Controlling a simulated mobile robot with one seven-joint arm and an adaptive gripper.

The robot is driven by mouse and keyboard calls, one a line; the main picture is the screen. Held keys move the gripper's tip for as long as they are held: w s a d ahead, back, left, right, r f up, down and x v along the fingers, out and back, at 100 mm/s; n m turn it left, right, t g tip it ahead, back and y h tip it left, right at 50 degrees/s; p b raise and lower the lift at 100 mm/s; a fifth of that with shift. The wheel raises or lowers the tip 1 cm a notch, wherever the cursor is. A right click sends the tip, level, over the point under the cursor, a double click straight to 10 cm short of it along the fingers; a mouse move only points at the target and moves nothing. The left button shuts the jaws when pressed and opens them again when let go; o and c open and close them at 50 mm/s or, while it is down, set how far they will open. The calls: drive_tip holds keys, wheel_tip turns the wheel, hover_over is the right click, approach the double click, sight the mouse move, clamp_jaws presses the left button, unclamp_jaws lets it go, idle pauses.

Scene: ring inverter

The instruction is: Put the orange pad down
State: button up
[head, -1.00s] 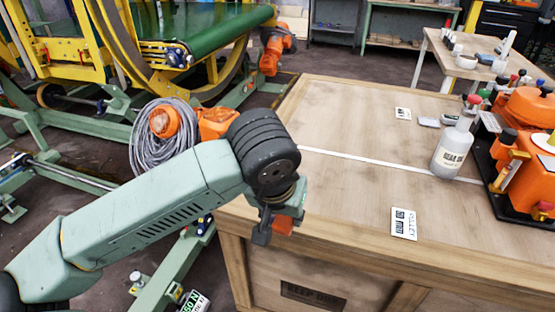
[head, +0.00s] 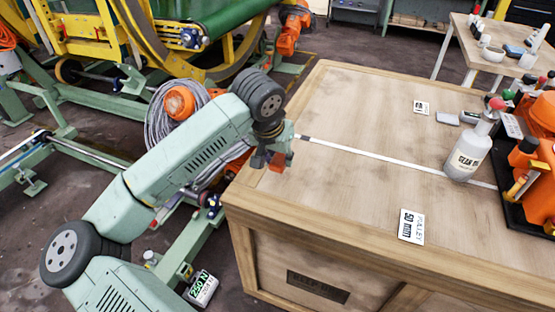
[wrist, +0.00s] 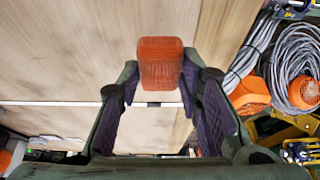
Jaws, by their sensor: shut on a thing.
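The orange pad (wrist: 160,66) is a small block at the tips of my gripper in the wrist view, with one finger on each side. In the head view it shows as a small orange patch (head: 278,160) under my gripper (head: 268,156). My gripper (wrist: 158,88) is shut on the pad. It is over the left part of the wooden crate top (head: 345,120). The head view does not clearly show whether the pad touches the wood.
A white strip (head: 375,158) crosses the crate top. A white label (head: 411,227), a gear oil bottle (head: 468,150) and an orange machine (head: 540,150) on a black tray are to the right. A grey cable coil (head: 160,125) is left of the crate. The crate's middle is clear.

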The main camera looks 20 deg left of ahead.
sight(276, 160)
drive_tip(key=shift+w+a, duration=0.25)
drive_tip(key=shift+w, duration=0.1)
wheel_tip(276, 160, down, 3)
drive_tip(key=shift+w+f+p, duration=0.1)
drive_tip(key=shift+p, duration=0.65)
drive_tip(key=shift+f, duration=0.25)
drive_tip(key=shift+f+b, duration=0.2)
drive_tip(key=shift+b, duration=0.2)
drive_tip(key=o, duration=1)
drive_tip(key=shift+o, duration=0.2)
drive_tip(key=shift+r, duration=0.1)
drive_tip(key=shift+r+p, duration=0.2)
drive_tip(key=shift+p, duration=0.2)
drive_tip(key=b+v, duration=0.1)
drive_tip(key=v, duration=1.1)
drive_tip(key=shift+b, duration=0.4)
